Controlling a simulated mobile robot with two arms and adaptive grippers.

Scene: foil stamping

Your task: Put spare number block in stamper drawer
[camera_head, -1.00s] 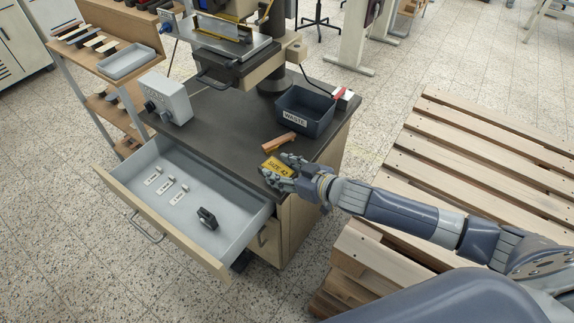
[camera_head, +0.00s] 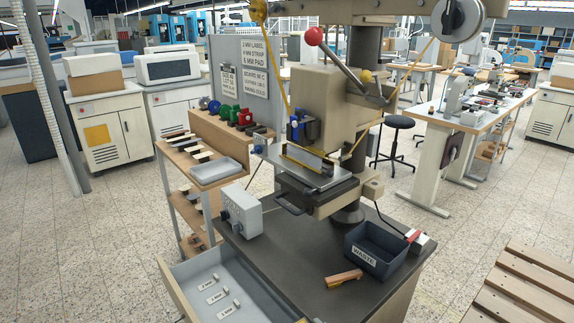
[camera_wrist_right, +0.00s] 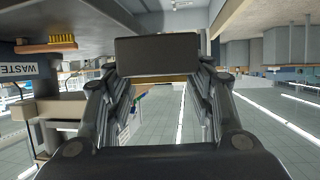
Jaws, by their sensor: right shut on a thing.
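The wrist view shows my right gripper (camera_wrist_right: 158,75) shut on a dark rectangular block (camera_wrist_right: 157,56), which looks like the number block. Its printed face does not show. The stamper (camera_head: 322,105) stands on the dark bench in the head view. The stamper drawer (camera_head: 177,291) is pulled open at the bottom left of that view, with its near part cut off by the frame edge. Several small white labels (camera_head: 214,298) lie in its grey bottom. Neither gripper shows in the head view; my left gripper is in no view.
A dark waste bin (camera_head: 375,252) and a wooden brush (camera_head: 344,279) are on the bench's right side. A grey control box (camera_head: 241,209) stands at its left. Wooden shelves (camera_head: 205,165) are behind the drawer, and a slatted pallet (camera_head: 520,285) is at the lower right.

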